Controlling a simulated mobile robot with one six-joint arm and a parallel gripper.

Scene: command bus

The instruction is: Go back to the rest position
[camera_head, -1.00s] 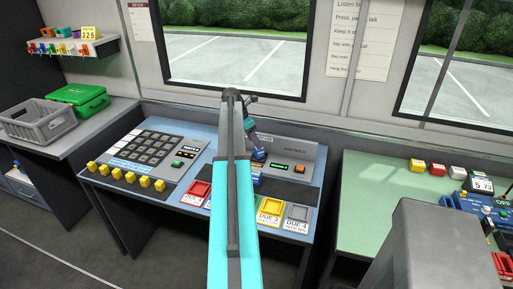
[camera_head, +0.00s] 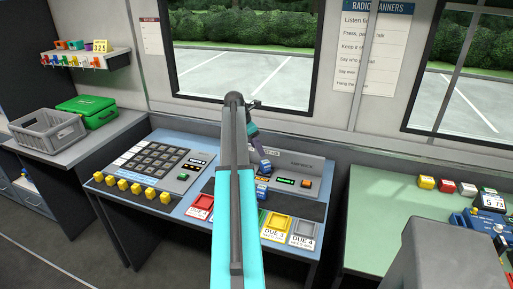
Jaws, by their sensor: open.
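My arm rises through the middle of the view, its turquoise link in front and a grey link above. From its top, a thin dark link comes down on the far side to my gripper (camera_head: 263,168). My gripper is small and partly hidden behind the arm, over the blue console (camera_head: 180,207). It is open, and I see nothing held in it. Some blue shows at its end; I cannot make out its finger shapes.
The console carries a keypad (camera_head: 152,158), yellow knobs, and red, yellow and grey trays (camera_head: 304,232). A grey crate (camera_head: 47,132) and green case (camera_head: 88,111) stand on the left counter. A green desk (camera_head: 385,215) is at right. Windows lie behind.

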